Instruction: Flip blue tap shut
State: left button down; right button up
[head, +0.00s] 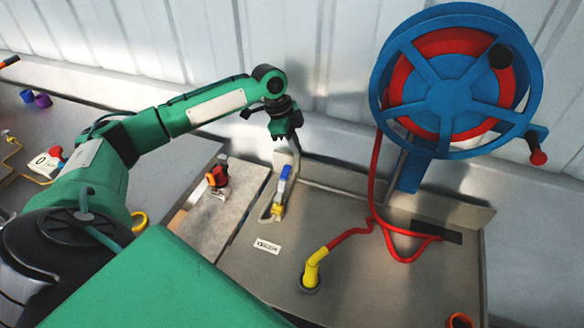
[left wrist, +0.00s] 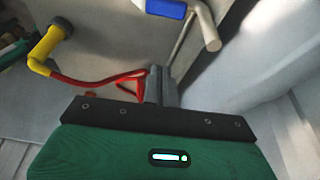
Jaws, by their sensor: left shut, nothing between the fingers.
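The blue tap handle (head: 285,172) stands up from a brass valve body (head: 277,211) on a pipe at the left of the steel bench top. In the left wrist view the blue handle (left wrist: 166,8) is at the top edge, partly cut off, beside a grey pipe (left wrist: 210,40). My left gripper (head: 287,137) points down above the tap, shut and empty, with a gap between it and the handle. Its closed fingers (left wrist: 161,85) show in the left wrist view, away from the handle. My right gripper is out of view.
A blue and red hose reel (head: 460,75) stands at the right. Its red hose (head: 375,180) runs to a yellow elbow (head: 314,266) on the bench. A red-orange fitting (head: 217,176) sits left of the tap. A small label (head: 267,245) lies in front.

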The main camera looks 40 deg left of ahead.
pick_arm(q)
jog(key=shift+f, duration=0.1)
jog(key=f+p, duration=0.1)
jog(key=f, duration=0.2)
jog(key=f+p, duration=0.2)
jog(key=f, duration=0.1)
jog(key=f+p, duration=0.1)
jog(key=f, duration=0.2)
jog(key=shift+s+a+f+p, duration=0.15)
jog(key=shift+a+p, duration=0.2)
dwell(0.3)
